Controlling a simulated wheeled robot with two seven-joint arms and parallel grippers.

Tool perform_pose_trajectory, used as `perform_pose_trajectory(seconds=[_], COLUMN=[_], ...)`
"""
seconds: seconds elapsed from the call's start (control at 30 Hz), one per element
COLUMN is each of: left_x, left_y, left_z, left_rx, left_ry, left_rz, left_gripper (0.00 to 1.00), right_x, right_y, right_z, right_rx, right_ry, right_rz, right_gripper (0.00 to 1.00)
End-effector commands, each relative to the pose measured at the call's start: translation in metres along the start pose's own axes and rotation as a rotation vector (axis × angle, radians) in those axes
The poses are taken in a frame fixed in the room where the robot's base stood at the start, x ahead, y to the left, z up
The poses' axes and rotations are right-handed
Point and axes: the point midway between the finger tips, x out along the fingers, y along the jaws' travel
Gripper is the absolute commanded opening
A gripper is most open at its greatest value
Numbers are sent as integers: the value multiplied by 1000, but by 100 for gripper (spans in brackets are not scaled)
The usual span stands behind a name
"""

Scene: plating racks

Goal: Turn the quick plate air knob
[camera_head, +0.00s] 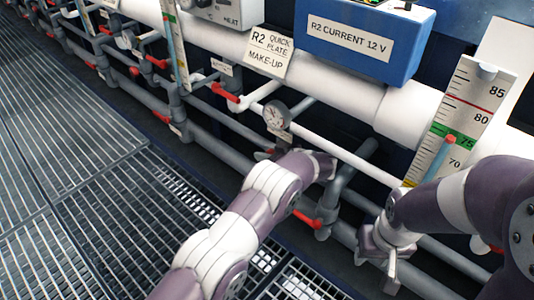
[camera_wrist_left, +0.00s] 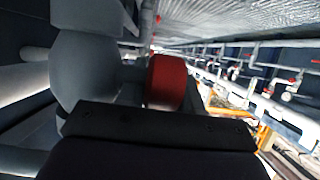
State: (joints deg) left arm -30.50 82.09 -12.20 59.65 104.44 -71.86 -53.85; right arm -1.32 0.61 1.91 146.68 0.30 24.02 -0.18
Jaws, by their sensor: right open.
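My left arm reaches in from the bottom of the head view, and its wrist end is among the pipes below a round gauge (camera_head: 277,114). The left gripper (camera_wrist_left: 155,125) shows as a dark edge in the left wrist view; its fingers are hidden. A red knob (camera_wrist_left: 166,82) is close in front of it, beside a grey fitting (camera_wrist_left: 88,70). I cannot tell whether they touch. Which red part is the air knob is unclear. My right gripper (camera_head: 391,272) is open and empty over the lower pipes at the right.
Grey and white pipes with several red handles run along the wall. Another red handle (camera_head: 304,218) is right of my left arm. A blue "R2 current 12 V" box (camera_head: 362,38) and a scale board (camera_head: 462,115) stand above. The grated floor (camera_head: 90,200) at left is clear.

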Motion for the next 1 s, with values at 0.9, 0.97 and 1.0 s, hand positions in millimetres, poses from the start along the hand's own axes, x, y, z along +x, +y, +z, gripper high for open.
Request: perform_pose_trajectory(seconds=[0.9,0.97,1.0], left_x=[-6,-6,-7], left_y=[0,0,0], left_z=[1,0,-1], left_rx=[1,1,1], left_ry=[514,540,555], left_rz=[-1,0,0], left_gripper=[4,4,4], right_x=[64,68,70], right_y=[0,0,0], right_z=[8,8,8], right_rx=[0,0,0], right_ry=[0,0,0], right_rz=[0,0,0], right_gripper=[43,43,43])
